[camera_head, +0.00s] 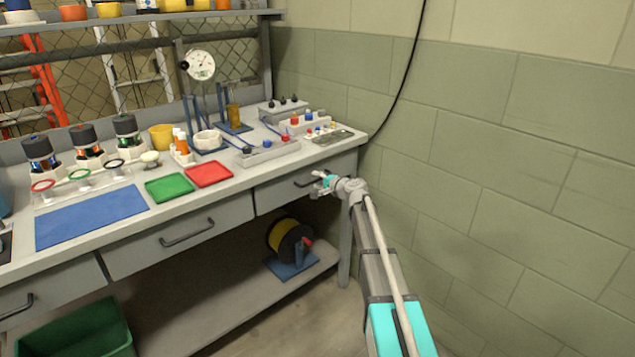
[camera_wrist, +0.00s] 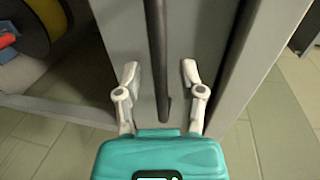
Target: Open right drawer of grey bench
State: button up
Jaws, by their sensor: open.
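The grey bench (camera_head: 95,258) stands against the wall with drawers along its front. Its right drawer (camera_head: 275,197) looks closed, with a dark bar handle (camera_head: 306,182). My gripper (camera_head: 321,184) is at the right end of this handle, partly hiding the drawer front. In the wrist view, my gripper (camera_wrist: 159,75) is open, and the dark handle (camera_wrist: 157,45) runs between its two fingers. The fingers appear apart from the bar on both sides. The grey drawer front (camera_wrist: 112,40) lies behind them.
A yellow cable reel (camera_head: 289,240) sits on the lower shelf. A green bin (camera_head: 85,330) is on the floor at left. Red (camera_head: 209,174) and green (camera_head: 169,187) trays lie on the benchtop. The green block wall (camera_head: 480,150) rises to the right of my arm.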

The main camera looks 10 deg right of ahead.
jog(key=shift+c, duration=0.2)
grip_shut()
